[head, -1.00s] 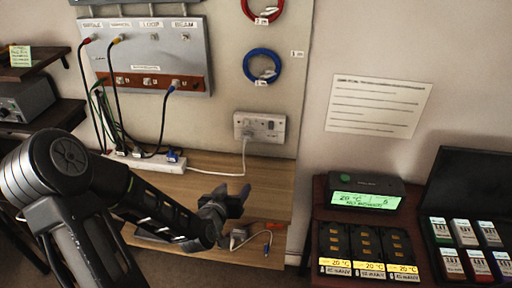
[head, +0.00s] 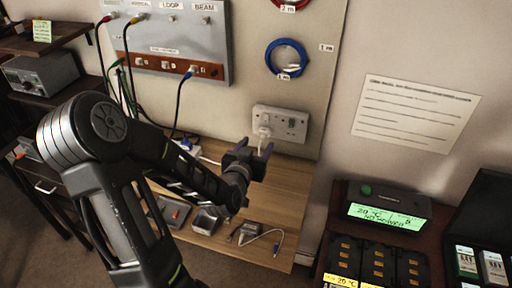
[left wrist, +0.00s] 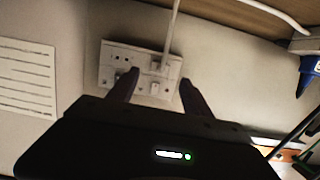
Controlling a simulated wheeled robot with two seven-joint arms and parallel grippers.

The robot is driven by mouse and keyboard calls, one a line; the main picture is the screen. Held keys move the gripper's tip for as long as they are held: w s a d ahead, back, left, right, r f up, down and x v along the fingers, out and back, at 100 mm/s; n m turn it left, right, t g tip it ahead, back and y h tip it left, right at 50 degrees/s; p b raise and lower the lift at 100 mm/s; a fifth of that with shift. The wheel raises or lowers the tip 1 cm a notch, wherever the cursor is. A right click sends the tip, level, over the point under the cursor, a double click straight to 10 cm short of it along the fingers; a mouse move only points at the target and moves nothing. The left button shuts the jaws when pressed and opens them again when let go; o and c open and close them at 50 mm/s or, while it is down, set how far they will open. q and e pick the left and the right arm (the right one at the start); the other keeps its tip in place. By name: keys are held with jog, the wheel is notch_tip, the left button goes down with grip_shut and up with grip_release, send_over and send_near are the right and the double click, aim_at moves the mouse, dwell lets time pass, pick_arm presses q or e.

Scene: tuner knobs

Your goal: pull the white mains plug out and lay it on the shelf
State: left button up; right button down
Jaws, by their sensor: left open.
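The white mains plug (head: 264,133) sits in the left half of the white double wall socket (head: 290,124), above the wooden shelf (head: 284,190). Its white cable hangs down from it. My left gripper (head: 255,150) is open and empty, just in front of and below the plug in the head view. In the left wrist view the plug (left wrist: 158,68) shows on the socket plate (left wrist: 112,55) between and beyond my two open fingers (left wrist: 157,90), apart from them. The picture there is turned over, with the cable going up. My right gripper is not in view.
A metal panel (head: 170,50) with coloured leads is at the upper left. A blue cable coil (head: 287,58) hangs above the socket.

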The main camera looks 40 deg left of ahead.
aim_at(261, 138)
pick_arm(q)
jog(key=x, duration=0.7)
jog(key=shift+f, duration=0.1)
jog(key=shift+s, duration=0.1)
grip_shut()
dwell(0.4)
